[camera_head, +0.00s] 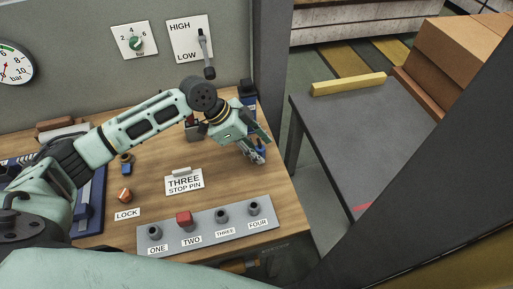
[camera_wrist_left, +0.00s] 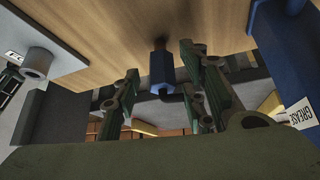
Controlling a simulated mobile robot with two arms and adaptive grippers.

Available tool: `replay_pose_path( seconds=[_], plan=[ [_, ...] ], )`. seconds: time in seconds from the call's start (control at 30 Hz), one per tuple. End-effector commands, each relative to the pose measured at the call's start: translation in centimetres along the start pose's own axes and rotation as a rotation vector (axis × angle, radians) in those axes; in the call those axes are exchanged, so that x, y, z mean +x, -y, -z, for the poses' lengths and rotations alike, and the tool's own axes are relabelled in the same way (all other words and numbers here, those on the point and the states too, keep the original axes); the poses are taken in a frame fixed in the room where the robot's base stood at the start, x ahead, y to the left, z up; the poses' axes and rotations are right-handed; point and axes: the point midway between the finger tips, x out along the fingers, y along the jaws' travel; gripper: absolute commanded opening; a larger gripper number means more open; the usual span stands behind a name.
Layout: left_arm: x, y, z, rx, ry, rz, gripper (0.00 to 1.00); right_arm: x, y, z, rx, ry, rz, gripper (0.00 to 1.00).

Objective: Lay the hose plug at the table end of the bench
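A blue hose plug (camera_wrist_left: 160,72) with a dark narrow end shows against the wooden bench top in the left wrist view, between the two fingers of my left gripper (camera_wrist_left: 158,95). Gaps show between it and both fingers. In the head view the left gripper (camera_head: 257,153) is low over the right end of the bench (camera_head: 232,180), by the grey table (camera_head: 355,140). A bit of blue, probably the plug (camera_head: 262,146), shows at its fingertips, mostly hidden. Whether the plug touches the bench is unclear. My right gripper is not in view.
A panel with several pegs (camera_head: 205,229), one red-capped, lies along the front edge. A blue GREASE container (camera_wrist_left: 280,50) is close right of the gripper.

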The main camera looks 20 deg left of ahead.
Motion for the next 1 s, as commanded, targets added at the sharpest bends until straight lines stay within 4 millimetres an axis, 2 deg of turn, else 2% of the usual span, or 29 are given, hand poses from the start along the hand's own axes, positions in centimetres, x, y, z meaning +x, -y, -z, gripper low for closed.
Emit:
replay_pose_path(
  seconds=[0.17, 0.4, 0.53, 0.7, 1.0],
  plan=[
    [-3.0, 0.2, -0.2, 0.003, 0.001, 0.007, 0.39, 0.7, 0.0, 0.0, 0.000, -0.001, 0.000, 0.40],
    [-8.2, 0.2, -0.2, 0.000, 0.001, 0.006, 0.39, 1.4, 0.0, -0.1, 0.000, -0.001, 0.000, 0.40],
    [-10.2, 0.1, -0.1, -0.001, 0.000, 0.004, 0.39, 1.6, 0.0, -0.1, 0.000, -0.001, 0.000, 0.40],
    [-11.6, 0.1, 0.0, -0.001, 0.000, 0.001, 0.39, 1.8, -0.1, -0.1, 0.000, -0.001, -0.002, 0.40],
    [-11.8, 0.1, 0.0, -0.001, -0.001, 0.001, 0.39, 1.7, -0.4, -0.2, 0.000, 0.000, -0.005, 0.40]
  ],
)
